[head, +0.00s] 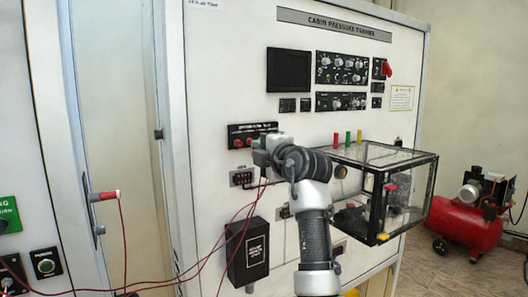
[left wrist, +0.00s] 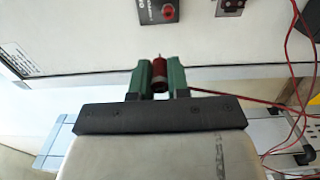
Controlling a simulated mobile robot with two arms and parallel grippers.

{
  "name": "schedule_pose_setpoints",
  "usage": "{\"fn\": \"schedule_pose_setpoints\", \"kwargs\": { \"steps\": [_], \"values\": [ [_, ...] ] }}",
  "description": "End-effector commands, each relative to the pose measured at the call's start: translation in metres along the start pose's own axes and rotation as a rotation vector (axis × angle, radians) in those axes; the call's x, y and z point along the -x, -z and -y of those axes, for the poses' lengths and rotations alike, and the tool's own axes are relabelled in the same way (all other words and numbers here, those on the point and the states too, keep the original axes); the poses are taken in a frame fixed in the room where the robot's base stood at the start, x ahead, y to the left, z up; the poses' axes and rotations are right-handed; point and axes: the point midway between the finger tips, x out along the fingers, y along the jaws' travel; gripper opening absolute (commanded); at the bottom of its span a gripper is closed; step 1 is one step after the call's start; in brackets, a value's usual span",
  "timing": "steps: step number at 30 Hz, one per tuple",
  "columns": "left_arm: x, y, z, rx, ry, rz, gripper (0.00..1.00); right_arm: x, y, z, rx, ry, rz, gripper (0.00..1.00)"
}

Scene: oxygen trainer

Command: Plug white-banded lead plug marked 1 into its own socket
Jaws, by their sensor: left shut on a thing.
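My left gripper (head: 262,155) is at the white trainer panel, just below a black strip with red knobs. In the left wrist view its green fingers (left wrist: 160,78) are shut on a red lead plug (left wrist: 159,75), whose thin metal tip points away from me, toward the panel and apart from it. I cannot read a number or make out a white band on it. A small dark socket plate (head: 242,178) is on the panel just left of and below the gripper. Another red plug with a pale end (head: 104,196) sits in a holder at the left. My right gripper is out of view.
Red leads (head: 222,240) hang loosely across the front of the panel. A black box (head: 247,250) is mounted below the gripper. A clear chamber (head: 385,190) juts out on the right, close to my arm. A red compressor (head: 468,222) stands on the floor.

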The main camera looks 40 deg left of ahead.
Motion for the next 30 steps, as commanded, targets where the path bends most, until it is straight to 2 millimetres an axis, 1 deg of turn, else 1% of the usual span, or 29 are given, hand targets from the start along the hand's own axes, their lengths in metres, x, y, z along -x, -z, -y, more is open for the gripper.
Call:
{"fn": "schedule_pose_setpoints", "kwargs": {
  "steps": [1, 3, 5, 7, 9, 11, 12, 14, 17, 21, 23, 26, 30],
  "values": [
    [-0.001, 0.000, 0.001, -0.002, 0.001, -0.001, 0.00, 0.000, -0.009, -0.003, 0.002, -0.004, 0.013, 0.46],
    [-0.001, 0.000, 0.001, -0.002, 0.001, -0.001, 0.00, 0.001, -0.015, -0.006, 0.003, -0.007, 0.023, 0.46],
    [-0.001, 0.000, 0.002, -0.002, 0.002, -0.001, 0.00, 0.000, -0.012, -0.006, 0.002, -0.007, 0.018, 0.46],
    [-0.001, 0.000, 0.002, -0.002, 0.002, -0.001, 0.00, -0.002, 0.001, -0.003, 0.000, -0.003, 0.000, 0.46],
    [-0.001, 0.000, 0.003, -0.001, 0.001, -0.001, 0.00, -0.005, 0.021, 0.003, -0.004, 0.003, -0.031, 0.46],
    [0.000, 0.000, 0.003, -0.001, 0.001, -0.001, 0.00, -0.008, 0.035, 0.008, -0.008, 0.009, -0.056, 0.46],
    [-0.003, 0.000, 0.001, -0.002, 0.001, -0.001, 0.00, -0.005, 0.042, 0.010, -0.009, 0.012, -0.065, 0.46],
    [-0.008, 0.000, 0.001, -0.003, 0.002, -0.001, 0.00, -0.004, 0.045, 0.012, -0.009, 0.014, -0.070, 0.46],
    [-0.018, 0.000, 0.000, -0.003, 0.000, -0.002, 0.00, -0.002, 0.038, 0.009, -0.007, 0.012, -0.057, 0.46],
    [-0.032, 0.000, 0.000, -0.002, 0.001, -0.002, 0.00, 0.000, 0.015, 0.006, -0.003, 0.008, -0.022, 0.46],
    [-0.038, 0.000, 0.000, -0.002, 0.002, -0.001, 0.00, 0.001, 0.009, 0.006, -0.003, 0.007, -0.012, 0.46],
    [-0.046, 0.000, 0.000, -0.003, 0.001, -0.002, 0.00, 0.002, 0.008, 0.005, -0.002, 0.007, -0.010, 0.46],
    [-0.055, 0.000, 0.000, -0.003, 0.000, -0.001, 0.00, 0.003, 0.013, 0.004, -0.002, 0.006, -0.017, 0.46]
  ]
}}
